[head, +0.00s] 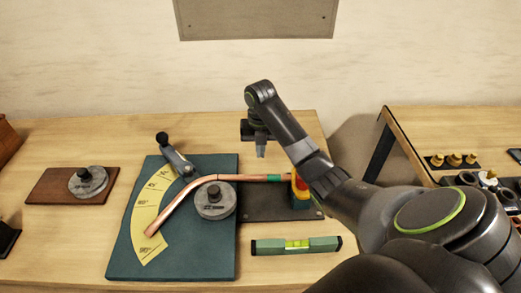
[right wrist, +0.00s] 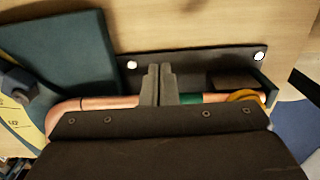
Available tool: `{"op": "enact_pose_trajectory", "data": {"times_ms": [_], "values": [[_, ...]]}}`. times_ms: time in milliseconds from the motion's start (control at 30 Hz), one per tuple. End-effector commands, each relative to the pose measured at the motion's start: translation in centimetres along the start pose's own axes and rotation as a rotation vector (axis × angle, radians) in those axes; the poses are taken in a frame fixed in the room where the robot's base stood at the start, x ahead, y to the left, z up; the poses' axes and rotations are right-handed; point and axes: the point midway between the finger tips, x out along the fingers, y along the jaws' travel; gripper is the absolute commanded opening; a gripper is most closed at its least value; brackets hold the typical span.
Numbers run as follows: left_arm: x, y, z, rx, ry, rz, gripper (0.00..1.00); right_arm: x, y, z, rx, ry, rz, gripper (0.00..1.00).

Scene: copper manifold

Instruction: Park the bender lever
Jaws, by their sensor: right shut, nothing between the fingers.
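The bender lever (head: 180,163) is a grey arm with a black knob (head: 162,138) at its upper-left end. It lies near the top of the yellow angle scale (head: 150,214) on the teal bender plate (head: 190,262). A copper tube (head: 245,178), bent, runs past the round grey former (head: 214,206) and down across the scale; it also shows in the right wrist view (right wrist: 105,101). My right gripper (head: 260,155) is shut and empty, above the tube's straight part, right of the lever and apart from it. Its fingers (right wrist: 158,85) hide part of the tube. My left gripper is not in view.
A green level (head: 270,247) lies in front of the dark bracket plate (head: 265,212), whose yellow-and-red clamp (head: 300,187) is at the tube's right end. A grey disc (head: 88,181) on a brown board (head: 45,186) is at left. A second table (head: 440,125) with fittings stands at right.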

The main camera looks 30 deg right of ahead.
Motion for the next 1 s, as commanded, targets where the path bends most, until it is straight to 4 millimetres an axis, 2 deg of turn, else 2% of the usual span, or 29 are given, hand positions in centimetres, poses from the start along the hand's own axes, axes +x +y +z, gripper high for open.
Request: {"op": "enact_pose_trajectory", "data": {"times_ms": [33, 133, 267, 400, 600, 1000], "values": [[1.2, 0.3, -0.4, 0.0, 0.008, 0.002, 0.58, 1.4, 0.0, 0.0, 0.0, 0.001, 0.0, 0.0], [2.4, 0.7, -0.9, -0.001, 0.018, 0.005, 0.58, 2.6, 0.0, 0.0, 0.0, 0.0, 0.0, 0.0], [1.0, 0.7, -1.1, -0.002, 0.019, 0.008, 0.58, 4.6, -0.1, -0.2, 0.001, 0.007, -0.002, 0.0], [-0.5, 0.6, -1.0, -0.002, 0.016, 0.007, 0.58, 4.2, 0.0, -2.2, -0.002, 0.002, 0.001, 0.0], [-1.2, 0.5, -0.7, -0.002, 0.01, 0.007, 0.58, 4.3, 0.0, -3.8, -0.001, 0.001, 0.0, 0.0], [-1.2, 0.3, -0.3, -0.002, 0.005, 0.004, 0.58, 4.5, 0.0, -4.0, 0.0, 0.0, -0.001, 0.0]]}}
